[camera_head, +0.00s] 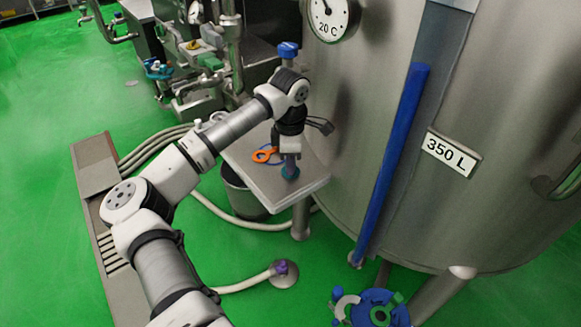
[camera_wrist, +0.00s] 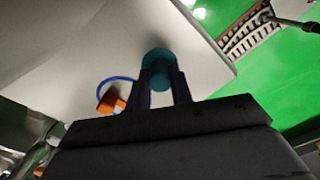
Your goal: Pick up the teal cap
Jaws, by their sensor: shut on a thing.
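The teal cap (camera_head: 290,173) is a small round piece at the right part of a grey metal shelf. It also shows in the wrist view (camera_wrist: 156,56), at the tips of my two dark fingers. My gripper (camera_head: 290,164) points down over the shelf and is shut on the cap. In the wrist view my gripper (camera_wrist: 161,80) covers the near side of the cap. I cannot tell whether the cap still touches the shelf.
The shelf (camera_head: 310,185) also holds an orange ring-shaped piece (camera_head: 262,155) with a blue loop, close left of the cap. A large steel tank (camera_head: 400,120) stands right beside the shelf. A bucket (camera_head: 240,195) and hoses are below. Green floor (camera_head: 50,250) is open at left.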

